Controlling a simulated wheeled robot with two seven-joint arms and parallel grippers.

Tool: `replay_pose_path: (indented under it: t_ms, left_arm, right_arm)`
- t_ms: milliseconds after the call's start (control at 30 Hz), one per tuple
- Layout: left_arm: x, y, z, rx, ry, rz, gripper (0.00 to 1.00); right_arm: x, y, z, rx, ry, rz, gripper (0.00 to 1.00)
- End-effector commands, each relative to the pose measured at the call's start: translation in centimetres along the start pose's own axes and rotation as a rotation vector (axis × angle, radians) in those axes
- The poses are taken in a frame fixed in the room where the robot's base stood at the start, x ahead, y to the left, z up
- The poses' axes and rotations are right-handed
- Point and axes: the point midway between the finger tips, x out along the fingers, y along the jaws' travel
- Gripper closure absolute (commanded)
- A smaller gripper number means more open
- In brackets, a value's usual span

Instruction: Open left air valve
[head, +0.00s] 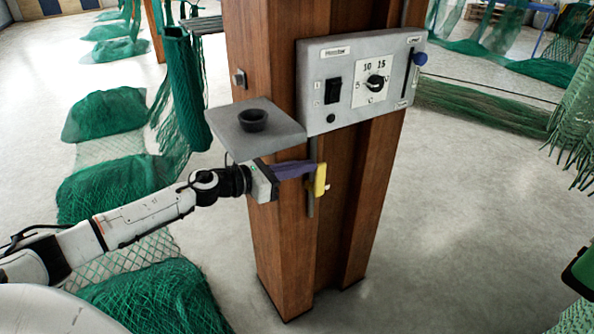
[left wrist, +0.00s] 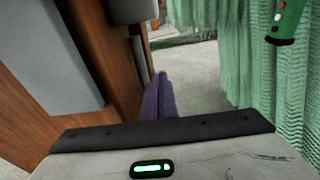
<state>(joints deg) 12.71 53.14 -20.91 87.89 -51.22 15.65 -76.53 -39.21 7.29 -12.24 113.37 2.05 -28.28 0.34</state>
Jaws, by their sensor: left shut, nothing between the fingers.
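A yellow valve handle (head: 320,180) stands roughly upright at a thin grey pipe (head: 311,197) on the wooden post, below the control panel. My left gripper (head: 312,168) comes in from the left under the grey shelf. Its purple fingers are shut and empty, with the tips beside the yellow handle; I cannot tell whether they touch it. My right gripper is not in view.
The grey control panel (head: 340,112) with a dial and switches is above the handle. Green nets (head: 105,113) lie at left. Floor right of the post (head: 270,235) is clear.

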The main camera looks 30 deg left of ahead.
Motion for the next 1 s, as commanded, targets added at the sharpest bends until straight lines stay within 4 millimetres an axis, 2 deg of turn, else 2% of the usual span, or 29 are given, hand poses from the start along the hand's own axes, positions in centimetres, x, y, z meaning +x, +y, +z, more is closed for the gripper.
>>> replay_pose_path:
  t_ms: [433, 1000]
  left_arm:
    - [1.5, -0.4, 1.4, 0.0, -0.015, -0.001, 1.0]
    - [1.2, -0.3, 1.6, -0.003, -0.02, 0.0, 1.0]
  right_arm:
    - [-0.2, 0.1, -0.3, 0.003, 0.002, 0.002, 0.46]
    - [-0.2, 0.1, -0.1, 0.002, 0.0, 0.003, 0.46]
